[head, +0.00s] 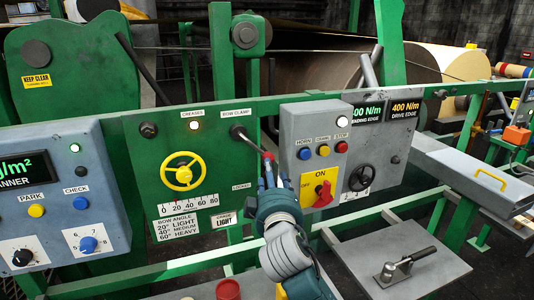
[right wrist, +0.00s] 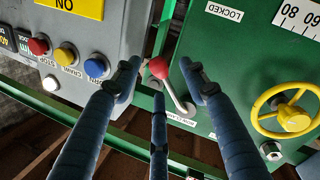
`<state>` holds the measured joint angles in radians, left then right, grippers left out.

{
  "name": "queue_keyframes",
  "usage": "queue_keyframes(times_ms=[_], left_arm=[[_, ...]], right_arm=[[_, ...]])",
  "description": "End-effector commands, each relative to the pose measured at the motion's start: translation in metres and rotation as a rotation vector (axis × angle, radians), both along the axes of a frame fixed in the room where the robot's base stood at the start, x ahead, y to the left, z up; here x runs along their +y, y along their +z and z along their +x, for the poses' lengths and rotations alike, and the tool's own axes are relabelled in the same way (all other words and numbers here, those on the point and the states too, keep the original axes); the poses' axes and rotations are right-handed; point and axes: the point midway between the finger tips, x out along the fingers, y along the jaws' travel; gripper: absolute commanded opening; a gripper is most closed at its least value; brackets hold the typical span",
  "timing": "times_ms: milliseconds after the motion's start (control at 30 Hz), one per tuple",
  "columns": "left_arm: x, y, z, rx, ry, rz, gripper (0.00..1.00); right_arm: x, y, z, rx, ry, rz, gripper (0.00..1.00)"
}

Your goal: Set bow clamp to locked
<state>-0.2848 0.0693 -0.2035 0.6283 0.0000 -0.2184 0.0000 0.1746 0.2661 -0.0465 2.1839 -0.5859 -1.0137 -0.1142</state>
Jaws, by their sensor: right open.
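The bow clamp lever (head: 252,142) is a metal rod on the green panel. It slants down and right from its pivot under the BOW CLAMP label to a red knob. The LOCKED label (head: 241,186) is lower on the panel, and the lever does not point at it. In the right wrist view, which is turned over, the red knob (right wrist: 159,68) appears between the fingertips of my right gripper (right wrist: 158,82). The fingers are spread and not closed on the knob; I cannot tell if any touches it. My right gripper also shows in the head view (head: 268,178). My left gripper is out of view.
A yellow handwheel (head: 183,171) is left of the lever. A grey control box (head: 345,130) with buttons and a red ON/OFF switch (head: 323,194) stands close on the right. A green rail (head: 190,104) runs behind along the panel tops.

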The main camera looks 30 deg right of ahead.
Motion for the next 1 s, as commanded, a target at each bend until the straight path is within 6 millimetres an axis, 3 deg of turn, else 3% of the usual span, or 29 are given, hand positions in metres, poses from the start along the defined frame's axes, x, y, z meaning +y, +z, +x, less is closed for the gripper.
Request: queue_keyframes(times_ms=[167, 400, 467, 567, 800, 1000], left_arm=[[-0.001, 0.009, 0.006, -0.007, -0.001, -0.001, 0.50], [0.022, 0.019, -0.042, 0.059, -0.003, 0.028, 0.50], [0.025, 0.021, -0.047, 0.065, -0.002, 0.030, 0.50], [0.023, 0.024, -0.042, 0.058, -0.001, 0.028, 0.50], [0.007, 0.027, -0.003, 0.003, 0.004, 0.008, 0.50], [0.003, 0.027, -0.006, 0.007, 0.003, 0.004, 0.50]], right_arm=[[-0.012, 0.003, 0.021, 0.000, -0.001, -0.003, 0.43], [-0.035, 0.002, 0.061, 0.001, -0.001, -0.002, 0.43], [-0.039, 0.002, 0.069, 0.002, -0.001, -0.001, 0.43], [-0.045, 0.001, 0.081, 0.000, 0.000, -0.001, 0.43], [-0.050, -0.001, 0.091, 0.000, 0.001, -0.001, 0.43], [-0.050, -0.002, 0.091, 0.000, 0.001, 0.000, 0.43]])
